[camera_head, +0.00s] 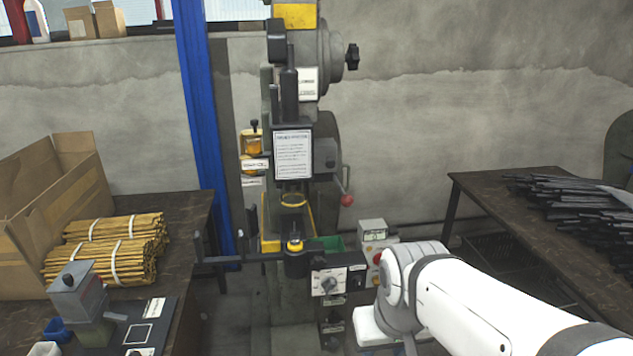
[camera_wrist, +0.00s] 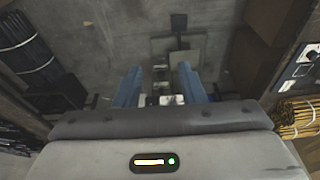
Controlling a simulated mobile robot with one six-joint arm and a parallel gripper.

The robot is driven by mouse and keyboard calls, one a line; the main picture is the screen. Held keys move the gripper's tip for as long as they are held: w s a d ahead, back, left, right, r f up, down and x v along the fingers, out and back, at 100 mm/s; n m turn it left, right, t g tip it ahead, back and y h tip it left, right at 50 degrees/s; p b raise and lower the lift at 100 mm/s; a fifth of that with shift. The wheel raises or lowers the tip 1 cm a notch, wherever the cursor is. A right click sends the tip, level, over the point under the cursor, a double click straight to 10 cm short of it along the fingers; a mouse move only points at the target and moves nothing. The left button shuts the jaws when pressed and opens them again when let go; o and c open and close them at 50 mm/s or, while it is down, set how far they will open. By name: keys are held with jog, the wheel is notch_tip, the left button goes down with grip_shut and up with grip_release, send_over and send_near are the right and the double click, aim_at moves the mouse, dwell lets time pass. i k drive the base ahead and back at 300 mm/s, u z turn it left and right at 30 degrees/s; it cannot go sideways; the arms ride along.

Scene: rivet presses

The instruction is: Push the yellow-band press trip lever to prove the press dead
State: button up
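The press (camera_head: 292,110) stands upright against the wall, with a yellow band (camera_head: 295,16) at its top. A lever with a red ball (camera_head: 346,200) sticks out and down on its right side; I take it for the trip lever. My white arm comes in from the lower right, in front of and below that lever. My gripper (camera_wrist: 159,72) shows two blue fingers set apart with nothing held between them. In the head view the fingers are hidden. The lever cannot be made out in the wrist view, and no contact with it shows.
A control box with a rotary switch (camera_head: 328,283) and a box with a red button (camera_head: 373,240) sit low on the press. A dark bar (camera_head: 235,260) juts left. The left table holds bundled yellow sticks (camera_head: 110,250); the right table (camera_head: 500,220) holds dark rods.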

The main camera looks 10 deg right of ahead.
aim_at(347, 200)
jog(key=k, duration=1.35)
jog(key=u, duration=0.05)
jog(key=i, duration=1.85)
jog(key=z, duration=0.75)
jog(key=k, duration=0.8)
jog(key=z, duration=0.15)
jog(key=i, duration=0.75)
